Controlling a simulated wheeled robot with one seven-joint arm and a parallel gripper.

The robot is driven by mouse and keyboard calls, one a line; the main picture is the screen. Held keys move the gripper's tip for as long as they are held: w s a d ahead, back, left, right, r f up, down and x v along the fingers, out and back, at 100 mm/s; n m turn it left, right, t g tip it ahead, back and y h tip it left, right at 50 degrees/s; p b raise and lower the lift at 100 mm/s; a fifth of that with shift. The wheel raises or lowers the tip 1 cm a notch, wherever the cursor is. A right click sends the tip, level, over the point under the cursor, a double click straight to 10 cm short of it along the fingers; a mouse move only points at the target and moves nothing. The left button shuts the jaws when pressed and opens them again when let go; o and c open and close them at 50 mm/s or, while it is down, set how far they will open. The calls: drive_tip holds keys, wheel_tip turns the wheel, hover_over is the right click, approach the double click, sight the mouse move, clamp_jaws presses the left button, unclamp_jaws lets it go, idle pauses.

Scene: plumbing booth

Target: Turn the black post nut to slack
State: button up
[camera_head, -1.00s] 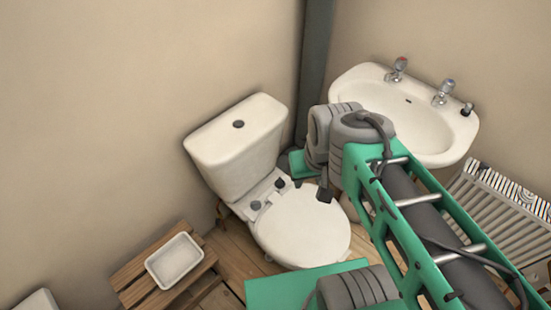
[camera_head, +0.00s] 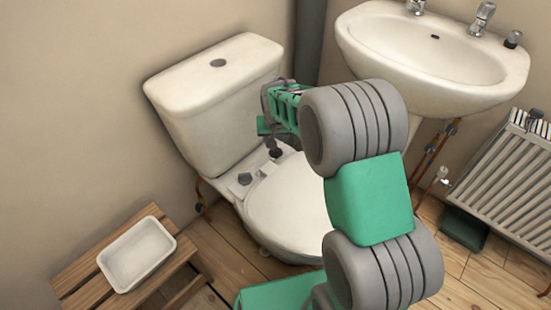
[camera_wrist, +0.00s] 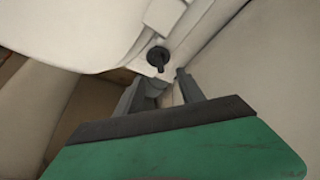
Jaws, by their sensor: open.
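In the wrist view, a black post nut (camera_wrist: 158,56) with a short stem sits on a white fitting at the edge of the toilet's white surfaces. My gripper (camera_wrist: 160,85) is open, its two grey fingers apart. The nut shows just beyond the fingertips, roughly between them, with no contact visible. In the head view, a black fitting (camera_head: 245,179) stands at the left of the seat hinge on the toilet (camera_head: 290,215). Another dark piece (camera_head: 275,152) shows at the right of the hinge, below my wrist. I cannot tell which fitting the wrist view shows.
The cistern (camera_head: 215,100) stands close behind the hinge. A washbasin (camera_head: 435,60) is at the upper right, with a radiator (camera_head: 505,185) below it. A white tray (camera_head: 137,255) rests on a wooden slatted stand (camera_head: 75,275) at the lower left.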

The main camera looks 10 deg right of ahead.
sight(276, 148)
drive_tip(key=b+x, duration=0.2)
drive_tip(key=x, duration=0.5)
drive_tip(key=shift+f, duration=0.1)
drive_tip(key=shift+c, duration=0.4)
clamp_jaws()
